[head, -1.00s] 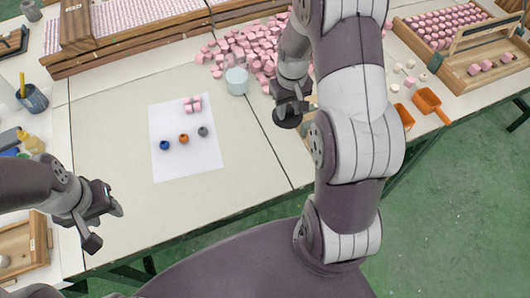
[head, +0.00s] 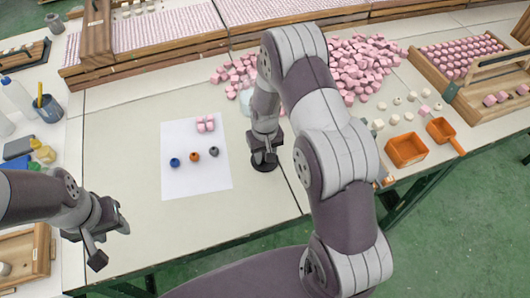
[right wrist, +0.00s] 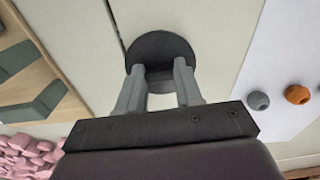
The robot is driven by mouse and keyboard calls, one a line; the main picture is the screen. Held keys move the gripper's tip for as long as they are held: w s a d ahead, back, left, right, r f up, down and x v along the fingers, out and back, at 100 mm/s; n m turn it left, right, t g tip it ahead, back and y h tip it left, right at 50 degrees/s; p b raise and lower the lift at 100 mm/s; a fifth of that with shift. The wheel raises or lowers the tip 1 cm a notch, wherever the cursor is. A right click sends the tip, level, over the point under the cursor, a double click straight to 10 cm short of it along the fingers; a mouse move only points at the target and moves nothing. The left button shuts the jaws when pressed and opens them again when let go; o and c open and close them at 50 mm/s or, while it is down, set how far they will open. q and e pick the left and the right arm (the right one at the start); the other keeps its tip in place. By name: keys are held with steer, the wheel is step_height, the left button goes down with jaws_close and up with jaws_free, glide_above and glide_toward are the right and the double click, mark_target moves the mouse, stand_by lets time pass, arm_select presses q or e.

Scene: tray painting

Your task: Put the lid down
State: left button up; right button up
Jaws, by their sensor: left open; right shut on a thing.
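The lid is a dark round disc (head: 262,165) right of the white paper sheet in the head view. My right gripper (head: 264,152) is shut on it from above. In the right wrist view the lid (right wrist: 160,48) shows between the two fingertips (right wrist: 160,80), flat side away from the camera. It is low over the bare table; I cannot tell whether it touches. A pale, translucent jar (head: 245,101) stands behind my right gripper, partly hidden by the arm.
A heap of pink blocks (head: 360,65) lies behind on the right. An orange tray (head: 406,150) and scoop (head: 442,130) lie at right. The table front is clear.

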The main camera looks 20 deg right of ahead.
steer(key=shift+s+f, duration=0.1)
steer(key=shift+f, duration=0.05)
steer(key=o, duration=1)
